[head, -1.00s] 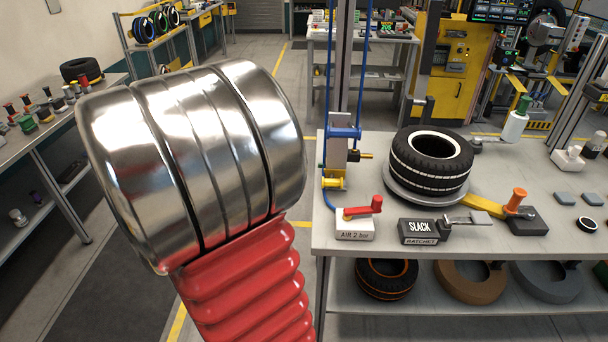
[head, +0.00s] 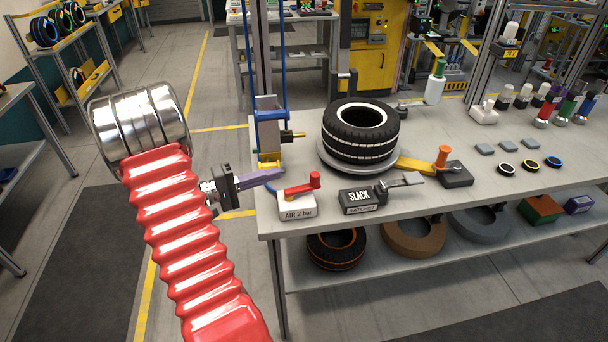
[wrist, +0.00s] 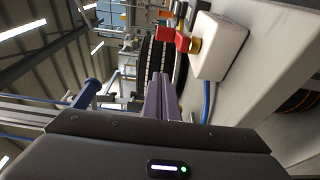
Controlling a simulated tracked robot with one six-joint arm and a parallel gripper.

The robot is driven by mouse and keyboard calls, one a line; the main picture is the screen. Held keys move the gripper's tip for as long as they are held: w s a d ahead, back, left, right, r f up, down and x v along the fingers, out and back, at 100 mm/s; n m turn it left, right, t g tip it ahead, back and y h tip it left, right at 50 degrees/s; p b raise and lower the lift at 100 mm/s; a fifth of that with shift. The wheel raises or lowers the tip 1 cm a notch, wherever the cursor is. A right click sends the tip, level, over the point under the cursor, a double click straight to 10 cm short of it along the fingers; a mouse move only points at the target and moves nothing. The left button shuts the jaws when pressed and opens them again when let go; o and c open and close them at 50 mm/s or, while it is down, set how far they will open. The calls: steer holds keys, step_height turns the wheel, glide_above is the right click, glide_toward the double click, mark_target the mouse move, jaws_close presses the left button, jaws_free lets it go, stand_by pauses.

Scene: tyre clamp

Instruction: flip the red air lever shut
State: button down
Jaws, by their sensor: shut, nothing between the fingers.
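The red air lever (head: 302,187) sits on top of the white box marked "AIR 2 bar" (head: 298,207), near the front left corner of the workbench. Its arm lies about level, with a raised red knob at the right end. My gripper (head: 280,174) is shut and empty, its purple fingers just left of and slightly above the lever, apart from it as far as I can tell. In the wrist view the shut fingers (wrist: 160,85) point forward, with the red lever (wrist: 178,40) ahead and to the right on its white box (wrist: 220,47).
A tyre (head: 360,132) rests on a round plate right of a blue clamp fixture (head: 268,135). A black "SLACK" ratchet box (head: 360,200) stands right of the air box. A blue hose runs near the air box.

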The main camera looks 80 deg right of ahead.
mark_target(302, 186)
steer(key=shift+s+d, duration=0.1)
steer(key=shift+s, duration=0.05)
steer(key=x, duration=0.9)
steer(key=shift+s+d, duration=0.15)
steer(key=shift+s, duration=0.1)
steer(key=shift+s+a, duration=0.2)
steer(key=shift+a, duration=0.75)
steer(key=shift+s+a, duration=0.25)
steer(key=shift+a, duration=0.7)
